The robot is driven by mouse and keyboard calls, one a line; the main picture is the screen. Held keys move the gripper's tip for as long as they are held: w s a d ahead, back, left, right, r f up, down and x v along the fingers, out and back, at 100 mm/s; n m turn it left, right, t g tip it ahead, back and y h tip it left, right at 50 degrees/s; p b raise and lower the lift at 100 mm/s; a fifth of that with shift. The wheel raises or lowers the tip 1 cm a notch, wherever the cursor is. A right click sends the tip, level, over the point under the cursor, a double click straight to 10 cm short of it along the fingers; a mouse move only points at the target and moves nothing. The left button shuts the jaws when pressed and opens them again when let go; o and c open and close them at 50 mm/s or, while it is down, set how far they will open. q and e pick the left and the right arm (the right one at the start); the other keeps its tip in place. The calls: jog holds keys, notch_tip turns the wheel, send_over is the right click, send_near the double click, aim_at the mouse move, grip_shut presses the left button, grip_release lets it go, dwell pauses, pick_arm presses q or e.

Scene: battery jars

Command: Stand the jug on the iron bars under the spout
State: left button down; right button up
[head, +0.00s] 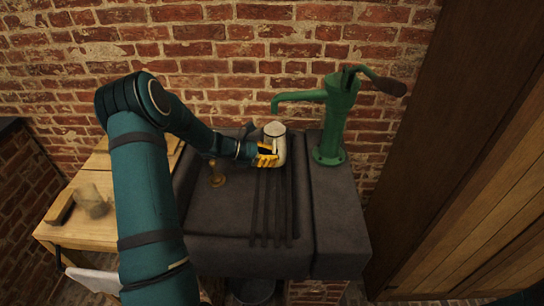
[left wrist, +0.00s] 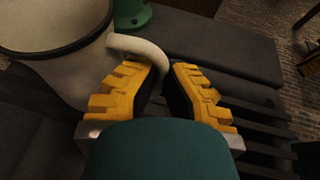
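The white jug (head: 282,150) with a dark rim stands upright at the far end of the dark iron bars (head: 266,215), over the stone sink. The green pump's spout (head: 290,97) is above and just behind it in the head view. My left gripper (head: 266,156) is at the jug's near left side. Whether the base touches the bars is hidden. My right gripper is not in view.
The green pump (head: 331,130) stands on the right ledge, its lever pointing right. A small brass object (head: 217,175) is in the sink's left part. A glass jar (head: 92,203) and a wooden block (head: 60,207) are on the wooden table at left. A brick wall is behind.

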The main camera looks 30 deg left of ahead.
pick_arm(q)
jog(key=c, duration=1.1)
grip_release()
jog(key=shift+f, duration=0.15)
jog(key=shift+c, duration=0.2)
jog(key=p+v, duration=0.1)
jog(key=v, duration=1.1)
jog(key=shift+r, duration=0.25)
jog(key=shift+s, duration=0.1)
